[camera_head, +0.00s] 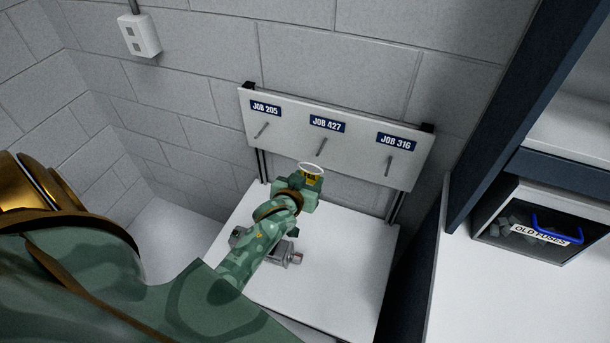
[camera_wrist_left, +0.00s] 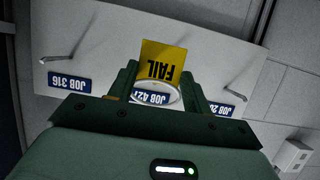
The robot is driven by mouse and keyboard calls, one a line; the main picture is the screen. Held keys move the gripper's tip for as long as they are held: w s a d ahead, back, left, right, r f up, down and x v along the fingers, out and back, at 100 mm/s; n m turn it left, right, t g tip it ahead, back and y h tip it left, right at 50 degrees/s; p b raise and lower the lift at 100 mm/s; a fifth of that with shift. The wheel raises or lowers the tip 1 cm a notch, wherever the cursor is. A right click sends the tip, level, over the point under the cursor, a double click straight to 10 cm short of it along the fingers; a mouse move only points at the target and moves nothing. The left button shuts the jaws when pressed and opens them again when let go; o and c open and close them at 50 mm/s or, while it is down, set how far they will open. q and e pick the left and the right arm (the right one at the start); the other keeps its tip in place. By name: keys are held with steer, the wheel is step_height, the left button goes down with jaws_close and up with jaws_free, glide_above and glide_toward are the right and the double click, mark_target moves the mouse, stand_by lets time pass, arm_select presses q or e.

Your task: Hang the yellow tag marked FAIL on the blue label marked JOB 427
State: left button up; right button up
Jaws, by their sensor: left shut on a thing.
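The yellow FAIL tag (camera_wrist_left: 162,65) is held between the fingers of my left gripper (camera_wrist_left: 157,88). Its white loop (camera_wrist_left: 157,94) shows in front of the JOB 427 label in the left wrist view. In the head view the tag (camera_head: 311,179) and its loop (camera_head: 311,168) are at the tip of my left gripper (camera_head: 306,184). The blue JOB 427 label (camera_head: 327,124) is in the middle of a white board, with a metal peg (camera_head: 321,147) below it. The gripper is below and in front of this peg, and the loop looks apart from it. My right gripper is not in view.
The white board (camera_head: 285,111) also carries the JOB 205 label (camera_head: 265,108) and JOB 316 label (camera_head: 396,142), each with a peg. A grey metal servo (camera_head: 296,258) lies on the white table (camera_head: 352,275), partly behind my arm. An OLD FUSES bin (camera_head: 535,236) stands at right.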

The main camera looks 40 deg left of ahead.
arm_select(q)
steer(key=shift+w+a+f+b, duration=0.2)
steer(key=shift+w+b, duration=0.15)
steer(key=shift+w, duration=0.3)
steer(key=w+a+b, duration=0.1)
steer(key=w+b, duration=0.2)
steer(key=w, duration=0.3)
steer(key=shift+w+a+f+b, duration=0.2)
steer(key=shift+a+f+b, duration=0.1)
steer(key=shift+f, duration=0.15)
steer(key=o, duration=1)
